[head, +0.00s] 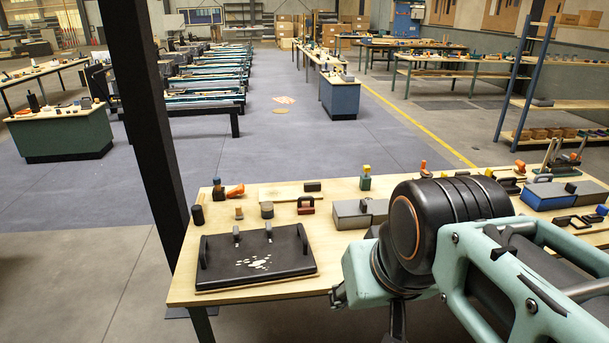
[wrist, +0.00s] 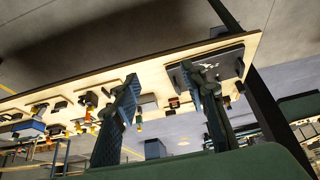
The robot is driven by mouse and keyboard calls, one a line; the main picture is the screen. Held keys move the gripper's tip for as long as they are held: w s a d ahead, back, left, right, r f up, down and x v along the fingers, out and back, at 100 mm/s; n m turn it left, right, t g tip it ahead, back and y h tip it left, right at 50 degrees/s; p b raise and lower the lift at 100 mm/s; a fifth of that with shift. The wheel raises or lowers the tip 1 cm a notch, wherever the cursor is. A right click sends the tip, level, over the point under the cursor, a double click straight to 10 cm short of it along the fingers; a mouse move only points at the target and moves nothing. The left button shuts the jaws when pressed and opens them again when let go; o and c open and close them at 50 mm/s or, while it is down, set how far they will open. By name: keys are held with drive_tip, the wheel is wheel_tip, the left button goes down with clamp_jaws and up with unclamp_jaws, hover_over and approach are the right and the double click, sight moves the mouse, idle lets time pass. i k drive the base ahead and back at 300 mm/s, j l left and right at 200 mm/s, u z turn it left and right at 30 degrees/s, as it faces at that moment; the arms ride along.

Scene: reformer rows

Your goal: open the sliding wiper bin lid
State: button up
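Two low bins with dark handles lie on the wooden workbench (head: 245,200); I cannot tell for sure which is the wiper bin. The other is a blue box (head: 536,203) with a grey top at the right; a blue box also shows in the wrist view (wrist: 28,126). Both tops look closed. My gripper (wrist: 160,76) is open and empty in the wrist view, its two dark fingers wide apart, seen against the bench. In the head view my arm hides most of it.
A black board with handles (head: 225,262) and pale chips lies at the bench's front left. Small tools and blocks stand along the back, including a red-and-black block (head: 306,205). A dark post (head: 150,130) rises by the bench's left end. Open floor lies left.

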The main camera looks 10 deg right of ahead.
sight(349, 207)
drive_tip(key=i+l, duration=0.45)
drive_tip(key=i, duration=0.15)
drive_tip(key=i+l, duration=0.5)
drive_tip(key=i, duration=0.05)
